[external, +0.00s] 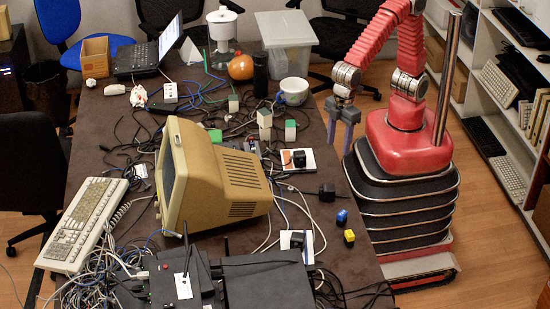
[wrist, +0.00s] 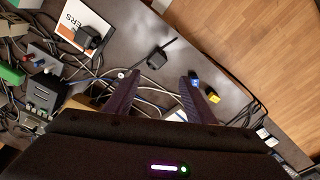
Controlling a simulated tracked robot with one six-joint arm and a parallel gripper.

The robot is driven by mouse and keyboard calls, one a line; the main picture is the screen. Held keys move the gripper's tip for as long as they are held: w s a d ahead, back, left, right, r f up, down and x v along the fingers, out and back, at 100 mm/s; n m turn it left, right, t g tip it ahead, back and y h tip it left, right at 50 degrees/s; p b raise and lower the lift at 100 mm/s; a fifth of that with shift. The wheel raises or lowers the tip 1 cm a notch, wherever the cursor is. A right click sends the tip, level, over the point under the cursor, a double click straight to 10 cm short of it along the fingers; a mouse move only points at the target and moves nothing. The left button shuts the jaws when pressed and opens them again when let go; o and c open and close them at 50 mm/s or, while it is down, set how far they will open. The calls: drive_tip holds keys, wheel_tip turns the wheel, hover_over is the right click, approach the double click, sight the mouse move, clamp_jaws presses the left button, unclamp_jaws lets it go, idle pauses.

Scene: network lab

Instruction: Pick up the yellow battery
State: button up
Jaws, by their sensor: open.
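The yellow battery (external: 349,237) stands near the right edge of the dark table in the external view. It also shows in the wrist view (wrist: 214,98), just beside the tip of the right finger. A blue battery (external: 342,216) stands close behind it; in the wrist view the blue battery (wrist: 195,82) is partly covered by that same finger. My gripper (external: 343,112) is open and empty, above the table's right edge, well behind the yellow battery in the external view. Its two fingers are spread apart in the wrist view (wrist: 160,80).
A black power adapter (external: 327,193) lies behind the batteries. Tangled cables, a beige monitor (external: 212,175) and a keyboard (external: 88,212) crowd the table. A white bowl (external: 294,91) stands near my gripper. Bare tabletop surrounds the batteries along the right edge.

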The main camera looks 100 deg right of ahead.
drive_tip(key=s+a+f, duration=0.1)
drive_tip(key=a+f, duration=0.3)
drive_tip(key=a, duration=0.6)
drive_tip(key=a+f, duration=0.4)
drive_tip(key=a, duration=0.6)
wheel_tip(320, 180, up, 2)
drive_tip(key=r+m, duration=0.1)
drive_tip(key=m, duration=0.3)
hover_over(351, 233)
drive_tip(key=shift+f+g, duration=0.25)
drive_tip(key=shift+g, duration=0.05)
drive_tip(key=shift+f, duration=0.15)
wheel_tip(351, 233, down, 8)
drive_tip(key=shift+d+r, duration=0.1)
drive_tip(key=shift+r, duration=0.1)
drive_tip(key=shift+f, duration=0.4)
drive_tip(key=shift+f, duration=0.1)
